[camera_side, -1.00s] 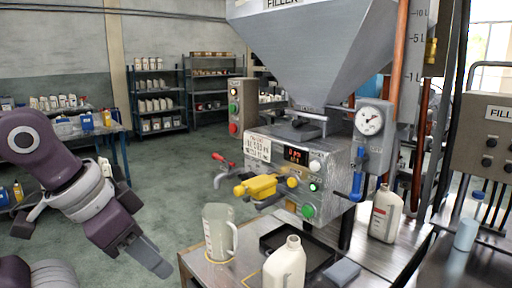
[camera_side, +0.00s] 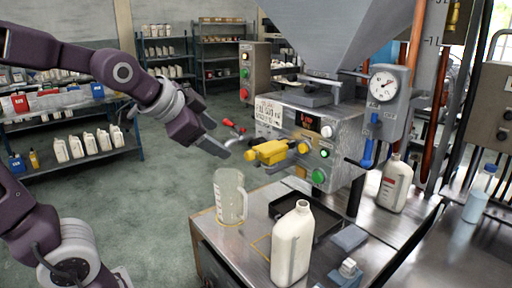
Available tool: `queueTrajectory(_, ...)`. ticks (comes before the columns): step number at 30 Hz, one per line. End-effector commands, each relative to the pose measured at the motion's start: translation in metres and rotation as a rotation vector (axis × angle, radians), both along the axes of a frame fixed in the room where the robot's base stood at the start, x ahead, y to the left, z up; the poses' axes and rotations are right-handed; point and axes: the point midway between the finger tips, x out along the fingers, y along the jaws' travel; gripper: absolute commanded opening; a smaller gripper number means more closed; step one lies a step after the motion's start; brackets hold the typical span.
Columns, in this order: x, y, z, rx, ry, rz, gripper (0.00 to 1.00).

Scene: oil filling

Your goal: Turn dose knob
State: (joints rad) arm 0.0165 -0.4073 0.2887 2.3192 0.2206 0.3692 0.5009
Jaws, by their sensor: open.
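The filler's control panel (camera_side: 285,135) is a grey metal box with a red-lit display (camera_side: 308,121). A white knob (camera_side: 327,131) sits right of the display and a yellow knob (camera_side: 303,148) sits below it. I cannot read which of them is the dose knob. My gripper (camera_side: 213,135) is open and empty. It is left of the panel, close to the red-handled tap (camera_side: 234,126) and apart from both knobs. Whether it touches the tap is unclear.
A yellow-handled valve (camera_side: 268,152) juts out from the panel front. Below stand a clear jug (camera_side: 229,196) and a white bottle (camera_side: 292,245); another bottle (camera_side: 395,184) stands at right. A pressure gauge (camera_side: 383,86) is right of the hopper. Open floor lies left.

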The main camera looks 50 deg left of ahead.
Motion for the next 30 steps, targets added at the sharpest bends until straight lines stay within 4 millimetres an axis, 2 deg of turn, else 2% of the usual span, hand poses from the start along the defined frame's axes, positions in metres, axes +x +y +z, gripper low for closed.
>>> queueTrajectory(3, 0.049, 0.049, -0.005, 0.283, -0.067, -0.104, 0.68)
queueTrajectory(5, 0.073, 0.075, -0.006, 0.487, -0.100, -0.182, 0.68)
queueTrajectory(6, 0.087, 0.090, -0.007, 0.641, -0.116, -0.244, 0.68)
queueTrajectory(8, 0.104, 0.107, -0.009, 0.883, -0.134, -0.348, 0.68)
queueTrajectory(11, 0.121, 0.114, -0.011, 1.273, -0.161, -0.527, 0.68)
queueTrajectory(15, 0.123, 0.095, -0.018, 1.755, -0.221, -0.766, 0.68)
queueTrajectory(18, 0.123, 0.096, -0.068, 1.725, -0.214, -0.753, 0.68)
queueTrajectory(22, 0.123, 0.096, -0.105, 1.728, -0.224, -0.747, 0.68)
queueTrajectory(26, 0.125, 0.095, -0.120, 1.732, -0.230, -0.742, 0.68)
queueTrajectory(30, 0.147, 0.095, -0.120, 1.737, -0.240, -0.742, 0.68)
